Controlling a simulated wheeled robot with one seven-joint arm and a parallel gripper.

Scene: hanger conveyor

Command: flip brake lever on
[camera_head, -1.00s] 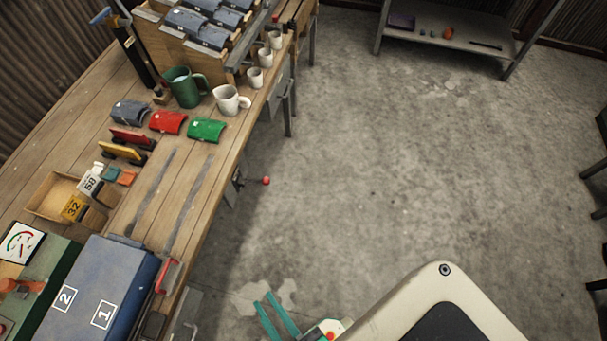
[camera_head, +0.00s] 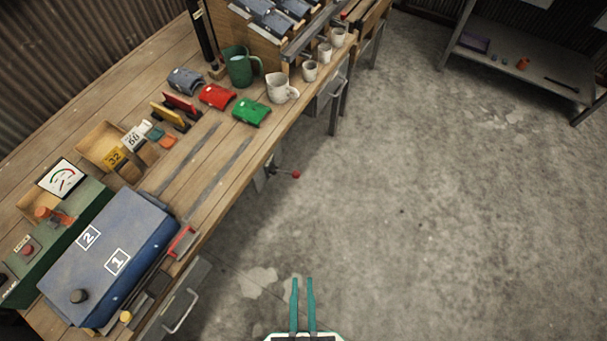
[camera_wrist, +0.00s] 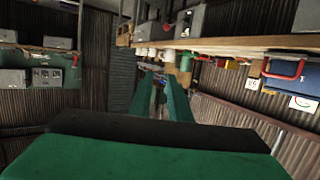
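A lever with a red ball knob (camera_head: 295,174) sticks out from under the bench's front edge, over the floor; I take it to be the brake lever, though no label shows. Its mount is partly hidden under the bench top. My gripper (camera_head: 302,281) is at the bottom middle of the head view, with two teal fingers pointing up the picture. The fingers are apart with a narrow empty gap. The gripper is below the knob in the picture and clear of it. The fingers also show in the wrist view (camera_wrist: 160,85), with nothing between them.
The wooden bench (camera_head: 195,150) runs along the left with a blue box (camera_head: 110,250), a green mug (camera_head: 240,68) and coloured covers. A grey drawer (camera_head: 180,305) stands out at its front. The floor (camera_head: 420,220) to the right is clear, up to a shelf (camera_head: 525,70).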

